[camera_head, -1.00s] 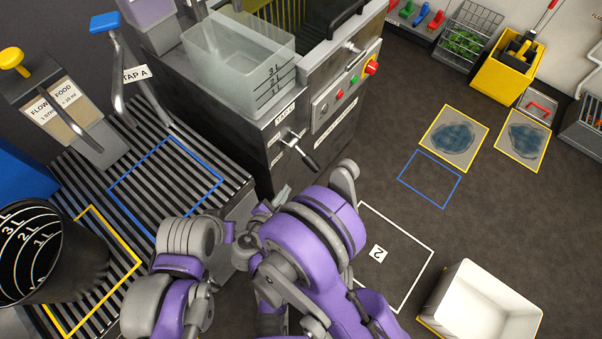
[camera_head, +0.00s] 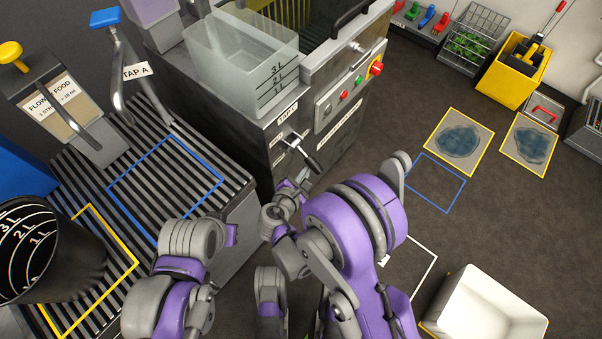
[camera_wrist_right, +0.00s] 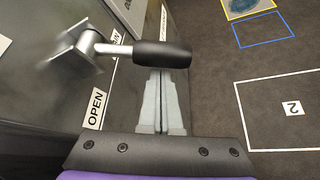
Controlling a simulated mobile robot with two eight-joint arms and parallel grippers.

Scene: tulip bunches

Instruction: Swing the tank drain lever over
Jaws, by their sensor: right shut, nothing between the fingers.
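The tank drain lever (camera_head: 311,161) sticks out from the front of the steel tank, with a metal arm and a black grip pointing down to the right. In the right wrist view the black grip (camera_wrist_right: 162,53) lies level across the picture, just beyond my fingertips. My right gripper (camera_head: 304,177) is shut and empty, close below the lever. Its fingers (camera_wrist_right: 161,82) show together in the wrist view; whether they touch the grip I cannot tell. An OPEN label (camera_wrist_right: 95,108) is on the tank face beside the lever. My left arm shows at lower left, but its gripper is not visible.
A clear measuring tub (camera_head: 236,66) sits on the tank top. Buttons (camera_head: 358,80) are on the panel above the lever. A striped drain rack (camera_head: 100,203) and black bucket (camera_head: 68,262) are left. A white bin (camera_head: 487,308) stands lower right. Floor right of the tank is mostly clear.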

